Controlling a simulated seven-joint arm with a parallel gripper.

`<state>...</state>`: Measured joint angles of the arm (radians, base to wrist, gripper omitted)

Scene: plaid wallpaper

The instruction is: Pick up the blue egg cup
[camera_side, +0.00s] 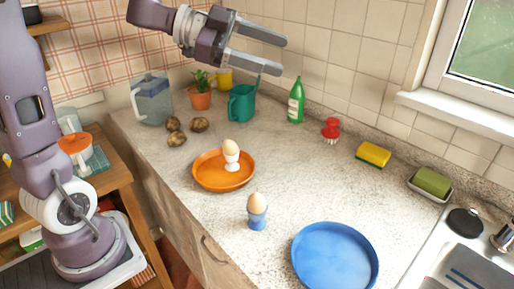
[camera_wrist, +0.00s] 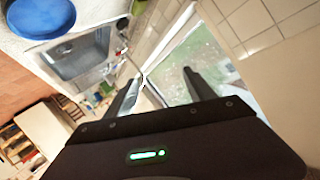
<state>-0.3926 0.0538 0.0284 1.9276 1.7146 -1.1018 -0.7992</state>
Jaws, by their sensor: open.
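My gripper (camera_side: 284,54) is open and empty, high above the back of the counter and well away from the blue egg cup. In the wrist view my gripper's fingers (camera_wrist: 160,92) point toward the window and sink, and the egg cup is not in that view.
A white egg cup (camera_side: 232,164) with an egg stands on the orange plate (camera_side: 205,180). The blue plate (camera_side: 335,258) lies at the front right. A green watering can (camera_side: 242,103), green bottle (camera_side: 296,102), red brush (camera_side: 331,130) and yellow sponge (camera_side: 373,154) line the back. Counter around the blue egg cup is clear.

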